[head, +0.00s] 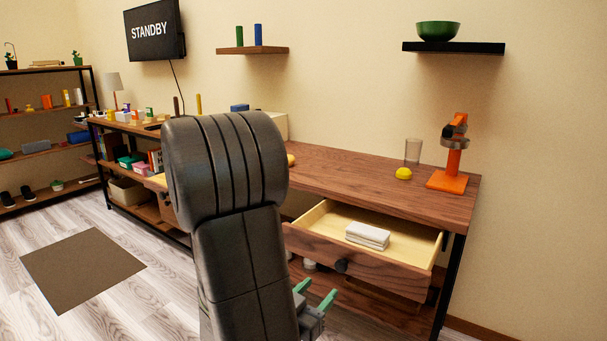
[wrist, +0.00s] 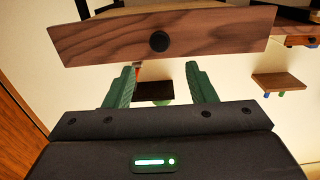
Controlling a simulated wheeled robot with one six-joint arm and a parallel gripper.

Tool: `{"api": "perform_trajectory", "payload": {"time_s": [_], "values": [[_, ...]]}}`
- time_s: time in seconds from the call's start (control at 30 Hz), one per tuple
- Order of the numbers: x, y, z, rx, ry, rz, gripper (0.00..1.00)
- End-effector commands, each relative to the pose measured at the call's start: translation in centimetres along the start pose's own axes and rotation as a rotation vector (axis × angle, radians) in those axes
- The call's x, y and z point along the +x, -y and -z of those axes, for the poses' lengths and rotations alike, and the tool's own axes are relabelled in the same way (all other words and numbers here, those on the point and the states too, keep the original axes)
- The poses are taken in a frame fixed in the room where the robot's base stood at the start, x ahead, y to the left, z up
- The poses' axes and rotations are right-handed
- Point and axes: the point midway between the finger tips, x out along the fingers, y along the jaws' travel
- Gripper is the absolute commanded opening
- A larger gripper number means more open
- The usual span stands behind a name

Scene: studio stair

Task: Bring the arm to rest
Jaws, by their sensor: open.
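My arm stands in the middle of the head view and hides part of the desk behind it. My gripper (head: 318,301) is low in front of the desk, near the open drawer (head: 390,271). Its green fingers are apart with nothing between them. In the wrist view my gripper (wrist: 157,85) is also open and empty, and the drawer front (wrist: 110,42) with its round dark knob (wrist: 159,41) lies just beyond the fingertips. The fingers look apart from the knob, though the exact gap is hard to tell.
A folded white cloth (head: 367,236) lies in the drawer. The wooden desk (head: 340,170) holds a yellow object (head: 403,173), a clear glass (head: 412,150) and an orange stand (head: 449,181). A green bowl (head: 437,31) sits on a black wall shelf (head: 453,48). Floor at left is open.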

Motion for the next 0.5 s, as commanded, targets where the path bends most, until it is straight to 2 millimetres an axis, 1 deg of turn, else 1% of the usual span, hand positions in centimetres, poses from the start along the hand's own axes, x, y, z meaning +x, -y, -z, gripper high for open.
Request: {"api": "perform_trajectory", "payload": {"time_s": [0.5], "values": [[6.6, -0.1, -0.1, 0.001, 0.000, -0.004, 0.51]]}}
